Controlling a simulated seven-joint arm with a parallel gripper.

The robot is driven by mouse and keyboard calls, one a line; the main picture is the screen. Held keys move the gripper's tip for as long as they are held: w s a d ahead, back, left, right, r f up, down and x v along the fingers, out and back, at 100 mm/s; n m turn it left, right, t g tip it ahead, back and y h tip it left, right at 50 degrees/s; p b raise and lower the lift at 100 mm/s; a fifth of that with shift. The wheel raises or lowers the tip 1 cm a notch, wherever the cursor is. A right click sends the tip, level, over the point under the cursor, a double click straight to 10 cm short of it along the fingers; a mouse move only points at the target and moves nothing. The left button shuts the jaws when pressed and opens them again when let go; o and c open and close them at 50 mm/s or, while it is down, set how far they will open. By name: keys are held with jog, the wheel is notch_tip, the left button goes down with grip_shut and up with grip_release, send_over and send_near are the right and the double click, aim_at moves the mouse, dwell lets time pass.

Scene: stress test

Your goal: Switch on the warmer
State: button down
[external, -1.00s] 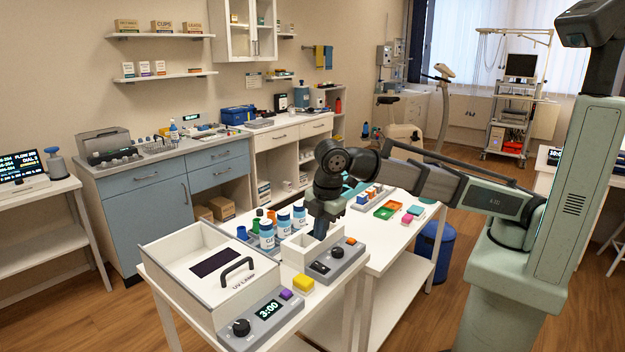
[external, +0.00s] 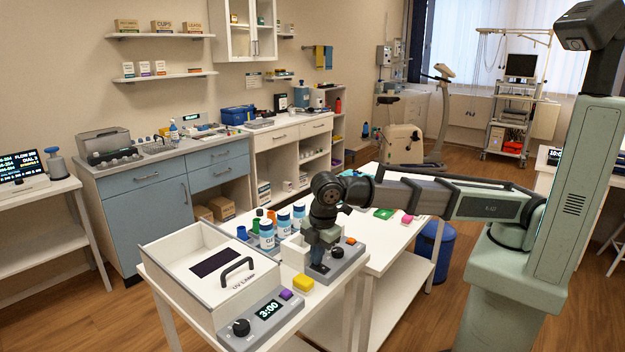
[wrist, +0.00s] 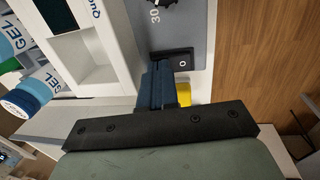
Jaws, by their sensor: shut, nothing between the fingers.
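The warmer is a white open-topped box with a grey control panel (external: 345,263) in front, at the front edge of the white table. The panel carries a black dial (external: 337,253) and an orange button (external: 351,240). In the wrist view a black rocker switch (wrist: 181,62) marked "O" sits on the panel, below the dial (wrist: 155,3). My gripper (wrist: 158,66) is shut and empty, its blue fingertips at the switch's left end. They hide that end; I cannot tell whether they press it. In the external view my gripper (external: 318,266) points down over the panel's left part.
A white UV lamp box (external: 195,265) with a black handle and a "3:00" display stands left of the warmer. A yellow block (external: 303,283) lies between them. Several gel bottles (external: 267,235) stand behind. The table is clearer to the right.

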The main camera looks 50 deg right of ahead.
jog(key=shift+w+d+f, duration=0.15)
jog(key=shift+w+f, duration=0.25)
jog(key=shift+f, duration=0.25)
jog(key=shift+s, duration=0.15)
jog(key=shift+s+d+r, duration=0.1)
jog(key=shift+s, duration=0.55)
jog(key=shift+w+r, duration=0.1)
jog(key=shift+r, duration=0.35)
notch_tip(320, 180, up, 14)
jog(key=w, duration=0.2)
jog(key=shift+w+a+f, duration=0.15)
jog(key=shift+w+a, duration=0.1)
jog(key=shift+w, duration=0.15)
